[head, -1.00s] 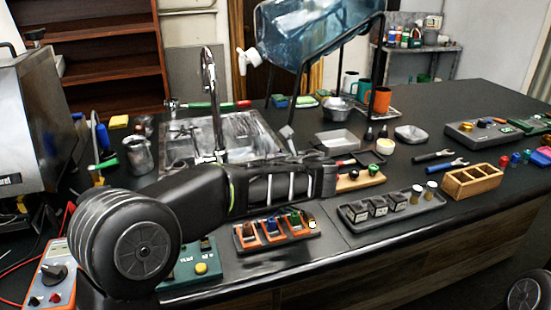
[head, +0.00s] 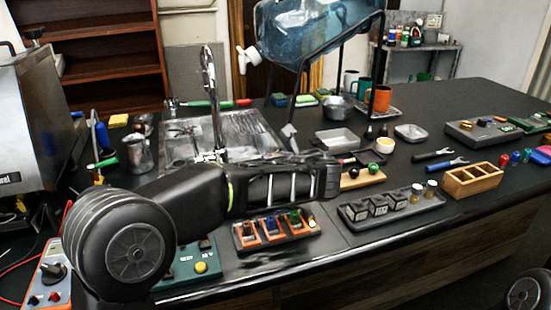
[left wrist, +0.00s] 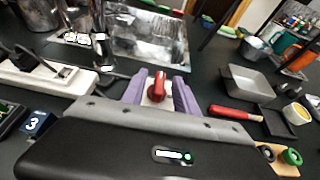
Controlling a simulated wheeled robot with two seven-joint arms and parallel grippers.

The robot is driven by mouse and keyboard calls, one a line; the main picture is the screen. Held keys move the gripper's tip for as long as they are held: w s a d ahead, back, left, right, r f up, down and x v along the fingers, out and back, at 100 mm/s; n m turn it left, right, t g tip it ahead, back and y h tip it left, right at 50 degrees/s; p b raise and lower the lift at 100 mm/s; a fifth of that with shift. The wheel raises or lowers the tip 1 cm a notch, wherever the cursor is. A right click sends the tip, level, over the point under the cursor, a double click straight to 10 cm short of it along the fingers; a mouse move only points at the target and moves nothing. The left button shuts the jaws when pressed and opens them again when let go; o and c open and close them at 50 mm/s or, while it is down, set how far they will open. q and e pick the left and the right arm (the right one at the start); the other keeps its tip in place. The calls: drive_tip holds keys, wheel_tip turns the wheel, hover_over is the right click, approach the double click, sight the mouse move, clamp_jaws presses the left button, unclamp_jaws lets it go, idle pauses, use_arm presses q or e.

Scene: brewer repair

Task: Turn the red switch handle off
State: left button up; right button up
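The red switch handle (left wrist: 158,88) stands on a pale base in the left wrist view. My left gripper (left wrist: 160,92) has its two purple fingers on either side of the handle. The fingers are apart, and narrow gaps seem to show between them and the red handle, so it does not look clamped. In the head view my left arm reaches right across the counter, and its forearm hides the handle and the fingertips. My right gripper is not in view.
A red-handled tool (left wrist: 235,112) and a grey tray (left wrist: 248,82) lie right of the gripper. A white power strip (left wrist: 45,75) lies left. The sink (head: 240,130) is behind the arm. An orange fuse rack (head: 243,241) and a grey tray of dark blocks (head: 425,207) are nearer the front edge.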

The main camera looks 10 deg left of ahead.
use_arm(q)
drive_tip(key=v, duration=0.6)
drive_tip(key=shift+s+d+r, duration=0.1)
drive_tip(key=shift+s, duration=0.05)
